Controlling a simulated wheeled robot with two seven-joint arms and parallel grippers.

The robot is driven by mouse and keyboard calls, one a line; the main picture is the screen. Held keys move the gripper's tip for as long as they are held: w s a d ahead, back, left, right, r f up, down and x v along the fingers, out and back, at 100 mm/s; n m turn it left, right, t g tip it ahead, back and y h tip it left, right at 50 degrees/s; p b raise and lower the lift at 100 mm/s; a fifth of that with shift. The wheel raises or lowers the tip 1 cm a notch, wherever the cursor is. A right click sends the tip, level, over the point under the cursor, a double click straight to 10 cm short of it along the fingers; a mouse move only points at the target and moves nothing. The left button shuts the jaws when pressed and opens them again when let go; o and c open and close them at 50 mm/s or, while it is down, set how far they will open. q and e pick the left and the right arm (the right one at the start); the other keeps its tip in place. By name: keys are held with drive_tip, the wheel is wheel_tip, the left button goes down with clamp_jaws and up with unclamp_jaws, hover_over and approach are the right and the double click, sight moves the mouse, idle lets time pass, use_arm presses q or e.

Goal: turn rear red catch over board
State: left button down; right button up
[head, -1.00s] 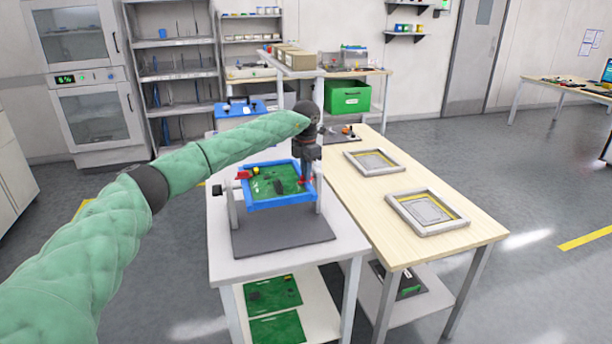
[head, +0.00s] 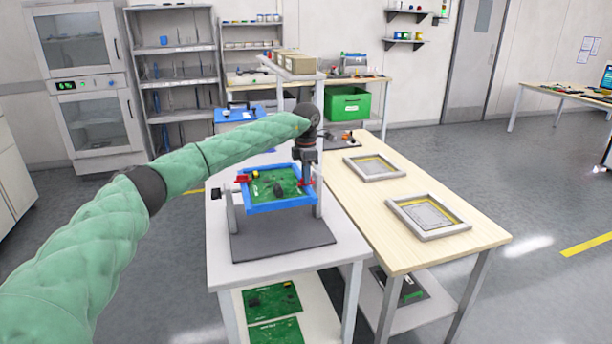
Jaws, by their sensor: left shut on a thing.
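A blue frame (head: 281,205) holds a green board (head: 266,184) with dark parts on it, in a stand on the white trolley. One red catch (head: 243,178) shows at the frame's left side. Another red catch (head: 304,183) shows at its right side, partly hidden by my left gripper. My left gripper (head: 305,176) points down over that right side and is shut on the catch there. The fingertips are small and dark, so the catch's exact angle is hard to tell. My right gripper is not in view.
A wooden table (head: 400,240) with two framed trays, one nearer (head: 428,233) and one farther (head: 374,178), adjoins the trolley (head: 222,250) on the right. Green boards (head: 272,300) lie on the lower shelf. A green crate (head: 348,104) stands behind.

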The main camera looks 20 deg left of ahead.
use_arm(q)
drive_tip(key=c, duration=1.5)
unclamp_jaws()
drive_tip(key=shift+c, duration=0.2)
drive_tip(key=shift+r, duration=0.15)
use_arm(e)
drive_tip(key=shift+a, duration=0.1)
